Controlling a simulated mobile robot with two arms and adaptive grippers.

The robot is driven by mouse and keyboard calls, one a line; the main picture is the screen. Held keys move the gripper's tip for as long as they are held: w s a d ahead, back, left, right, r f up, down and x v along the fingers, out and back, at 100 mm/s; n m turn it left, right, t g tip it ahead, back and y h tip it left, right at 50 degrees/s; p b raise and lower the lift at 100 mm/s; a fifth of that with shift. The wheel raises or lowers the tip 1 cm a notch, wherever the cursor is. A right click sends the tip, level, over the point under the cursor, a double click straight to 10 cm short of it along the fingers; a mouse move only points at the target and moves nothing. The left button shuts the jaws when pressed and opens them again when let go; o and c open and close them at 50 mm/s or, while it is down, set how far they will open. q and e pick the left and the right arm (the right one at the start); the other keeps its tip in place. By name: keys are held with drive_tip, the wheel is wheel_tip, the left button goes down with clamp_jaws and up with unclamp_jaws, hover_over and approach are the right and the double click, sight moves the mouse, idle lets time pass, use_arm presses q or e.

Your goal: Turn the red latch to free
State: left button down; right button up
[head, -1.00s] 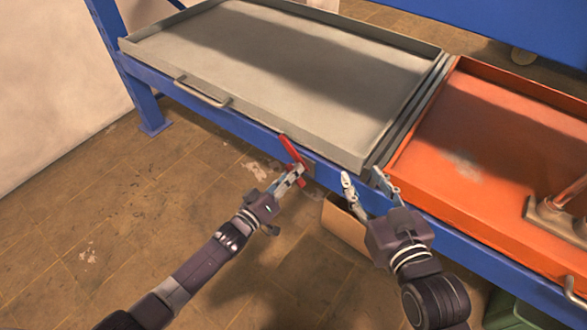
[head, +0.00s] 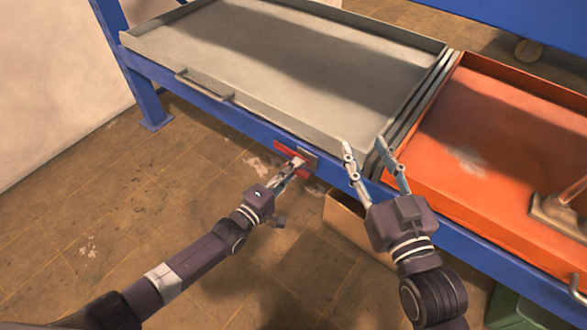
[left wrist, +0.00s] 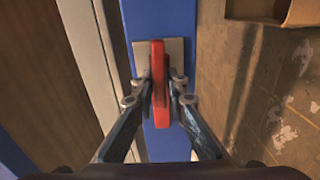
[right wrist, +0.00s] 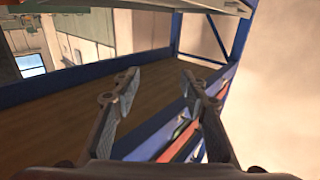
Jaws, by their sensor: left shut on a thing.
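The red latch (head: 291,158) sits on a grey plate (head: 308,157) on the front of the blue beam, below the grey tray. In the head view it lies close to in line with the beam. My left gripper (head: 300,165) is shut on the latch. In the left wrist view the red latch (left wrist: 160,85) stands between the two fingers (left wrist: 160,100), over the plate. My right gripper (head: 365,154) is open and empty, in front of the seam between the trays. The right wrist view shows its fingers (right wrist: 158,88) apart with nothing between them.
The grey tray (head: 270,60) has a handle (head: 205,85) on its front. An orange tray (head: 490,110) at the right holds a tool (head: 560,210). A cardboard box (head: 345,220) is on the floor under the beam. The floor at left is clear.

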use_arm(q)
drive_tip(key=shift+f+n, duration=0.1)
drive_tip(key=shift+n, duration=0.2)
use_arm(e)
drive_tip(key=shift+r+t, duration=0.3)
drive_tip(key=shift+r, duration=0.25)
use_arm(q)
drive_tip(key=c, duration=1.9)
unclamp_jaws()
drive_tip(key=shift+c, duration=0.2)
use_arm(e)
drive_tip(key=shift+a, duration=0.1)
use_arm(q)
drive_tip(key=v, duration=1.2)
